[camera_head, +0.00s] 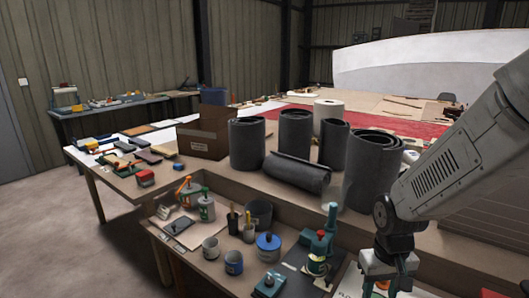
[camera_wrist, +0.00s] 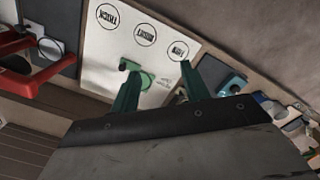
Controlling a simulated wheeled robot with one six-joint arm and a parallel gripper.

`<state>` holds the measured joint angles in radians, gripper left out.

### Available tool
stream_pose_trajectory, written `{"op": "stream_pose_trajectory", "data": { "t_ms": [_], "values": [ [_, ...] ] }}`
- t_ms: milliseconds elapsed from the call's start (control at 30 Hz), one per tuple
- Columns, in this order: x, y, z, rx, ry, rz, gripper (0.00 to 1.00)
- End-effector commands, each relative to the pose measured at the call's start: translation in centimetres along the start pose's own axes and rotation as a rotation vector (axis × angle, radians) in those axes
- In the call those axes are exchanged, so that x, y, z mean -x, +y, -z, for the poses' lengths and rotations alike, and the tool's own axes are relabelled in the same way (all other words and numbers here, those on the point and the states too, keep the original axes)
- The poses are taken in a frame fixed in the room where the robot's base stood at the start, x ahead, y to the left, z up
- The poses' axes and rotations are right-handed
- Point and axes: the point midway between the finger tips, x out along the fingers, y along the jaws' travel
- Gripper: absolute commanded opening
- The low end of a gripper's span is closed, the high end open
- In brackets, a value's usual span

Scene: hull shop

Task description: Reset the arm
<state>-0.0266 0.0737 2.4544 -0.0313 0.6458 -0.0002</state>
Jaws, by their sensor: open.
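My arm reaches in from the right in the head view, and my gripper (camera_head: 389,286) hangs over the front right of the low bench, cut off by the lower edge. In the wrist view my gripper (camera_wrist: 157,72) shows two green fingers spread apart, with nothing held between them.
The low bench holds a teal press-like tool (camera_head: 318,250), a blue-lidded can (camera_head: 268,246) and several cups. Dark rolls (camera_head: 247,143) and a cardboard box (camera_head: 203,135) stand on the higher table behind. A red-handled tool (camera_wrist: 25,80) shows left in the wrist view. Floor at left is clear.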

Motion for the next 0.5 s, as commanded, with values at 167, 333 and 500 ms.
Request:
{"op": "stream_pose_trajectory", "data": {
  "t_ms": [167, 333, 500],
  "values": [
    [6.4, 0.1, -5.9, -0.019, -0.079, 0.005, 0.46],
    [11.1, 0.1, -11.2, -0.032, -0.107, 0.012, 0.46],
    [14.6, 0.0, -15.1, -0.043, -0.049, 0.016, 0.46]
  ]
}}
